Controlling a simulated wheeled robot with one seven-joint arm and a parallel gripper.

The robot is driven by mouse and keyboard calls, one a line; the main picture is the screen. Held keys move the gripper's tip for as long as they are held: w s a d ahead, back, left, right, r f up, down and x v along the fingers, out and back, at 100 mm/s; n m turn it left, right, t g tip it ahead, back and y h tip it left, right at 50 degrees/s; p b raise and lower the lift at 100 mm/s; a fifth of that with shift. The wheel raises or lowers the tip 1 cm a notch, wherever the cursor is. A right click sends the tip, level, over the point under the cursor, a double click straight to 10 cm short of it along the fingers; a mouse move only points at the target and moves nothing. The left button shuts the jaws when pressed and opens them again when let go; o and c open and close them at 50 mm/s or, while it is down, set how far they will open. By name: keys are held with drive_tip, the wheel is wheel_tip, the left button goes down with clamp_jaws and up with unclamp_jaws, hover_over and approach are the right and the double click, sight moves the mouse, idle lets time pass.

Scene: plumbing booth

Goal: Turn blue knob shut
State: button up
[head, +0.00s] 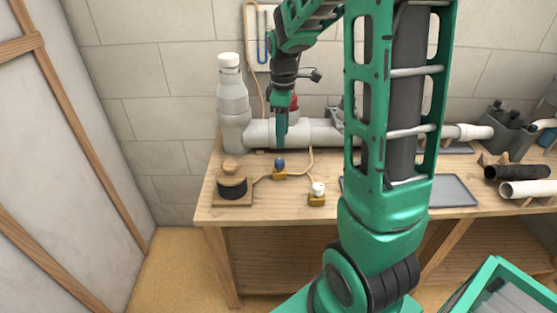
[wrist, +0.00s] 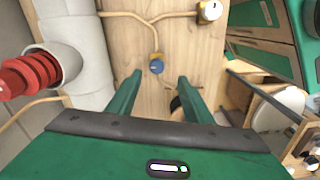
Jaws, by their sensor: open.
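The blue knob (head: 280,163) sits on a small yellow base on the wooden bench, left of the middle in the head view. In the wrist view the blue knob (wrist: 156,67) is ahead of my fingertips, roughly between their lines. My gripper (head: 282,143) hangs above and just behind the knob, pointing down. In the wrist view my gripper (wrist: 160,80) has its two green fingers spread apart, with nothing held between them. The fingers do not appear to touch the knob.
A white knob (head: 318,188) on a yellow base sits right of the blue one, joined by thin pipe. A dark round item with a wooden top (head: 232,186) stands left. A grey pipe (head: 320,131) with a red part (wrist: 28,75) runs behind. A grey tray (head: 455,190) lies right.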

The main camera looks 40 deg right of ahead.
sight(280, 160)
drive_tip(key=shift+n, duration=0.3)
drive_tip(key=f, duration=0.7)
drive_tip(key=w+f, duration=0.1)
drive_tip(key=f, duration=0.3)
drive_tip(key=shift+f, duration=0.1)
drive_tip(key=c, duration=1.1)
drive_tip(key=shift+o, duration=0.2)
drive_tip(key=shift+d, duration=0.1)
